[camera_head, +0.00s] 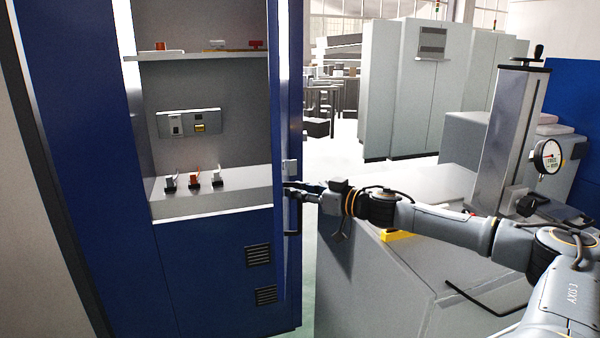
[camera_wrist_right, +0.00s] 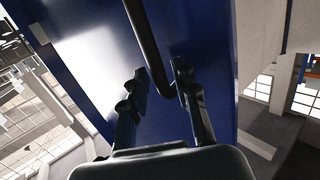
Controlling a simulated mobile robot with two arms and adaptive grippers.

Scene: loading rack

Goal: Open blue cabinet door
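The blue cabinet (camera_head: 85,130) stands at the left with its inside showing. Its blue door (camera_head: 291,90) stands swung out at the right side, seen nearly edge-on; its face also fills the middle of the right wrist view (camera_wrist_right: 95,45). The dark bar handle (camera_wrist_right: 145,40) is on this door, and its bent end lies between the fingers of my right gripper (camera_wrist_right: 160,82). The fingers are apart, with gaps visible beside the bar. In the head view my right gripper (camera_head: 293,190) is at the door, its fingertips partly hidden. My left gripper is out of view.
Inside the cabinet are a shelf (camera_head: 200,56), a socket panel (camera_head: 188,123) and several small switches (camera_head: 194,180). A grey bench (camera_head: 385,285) stands under my right arm, carrying a height gauge stand (camera_head: 510,140). Grey cabinets (camera_head: 430,85) stand farther back.

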